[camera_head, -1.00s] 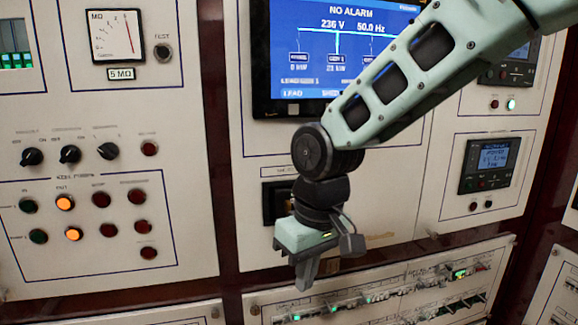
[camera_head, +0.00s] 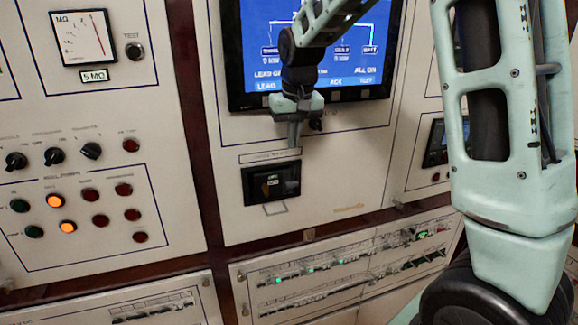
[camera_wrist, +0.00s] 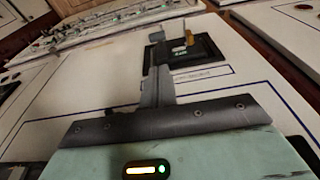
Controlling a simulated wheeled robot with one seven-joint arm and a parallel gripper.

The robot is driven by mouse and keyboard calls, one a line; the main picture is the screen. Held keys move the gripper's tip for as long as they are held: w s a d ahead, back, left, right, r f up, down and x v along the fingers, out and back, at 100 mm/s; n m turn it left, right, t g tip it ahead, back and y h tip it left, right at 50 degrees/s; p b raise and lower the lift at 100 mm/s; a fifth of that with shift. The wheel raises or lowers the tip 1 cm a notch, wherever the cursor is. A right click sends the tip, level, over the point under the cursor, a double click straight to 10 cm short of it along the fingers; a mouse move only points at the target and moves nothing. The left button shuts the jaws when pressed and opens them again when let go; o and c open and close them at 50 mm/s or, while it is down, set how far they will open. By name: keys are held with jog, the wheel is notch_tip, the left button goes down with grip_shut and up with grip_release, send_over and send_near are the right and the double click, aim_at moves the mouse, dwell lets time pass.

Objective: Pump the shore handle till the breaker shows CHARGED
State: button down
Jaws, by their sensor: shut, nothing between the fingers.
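The breaker (camera_head: 258,186) is a black unit set in the white panel below the big screen. Its small window has lettering too small to read in the head view. The breaker also shows in the wrist view (camera_wrist: 207,52), with a small green-lit window and a tan handle (camera_wrist: 189,31) sticking out. My gripper (camera_head: 294,141) is shut and empty, pointing down just above the breaker, in front of the panel. In the wrist view its closed fingers (camera_wrist: 158,74) overlap the breaker's edge in the picture; I cannot tell whether they touch it.
The blue screen (camera_head: 300,75) is behind my wrist. A panel with knobs and lamps, two lit orange (camera_head: 54,201), is at the left. A row of small breakers with green lights (camera_head: 330,268) runs below.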

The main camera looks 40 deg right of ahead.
aim_at(290, 171)
jog(key=f+p, duration=0.1)
jog(key=f, duration=0.2)
jog(key=w+f+p, duration=0.1)
jog(key=f, duration=0.2)
jog(key=f+p, duration=0.1)
jog(key=f, duration=0.2)
jog(key=shift+w+d+f, duration=0.3)
jog(key=shift+w+f, duration=0.1)
jog(key=shift+f+b, duration=0.2)
jog(key=shift+b, duration=0.2)
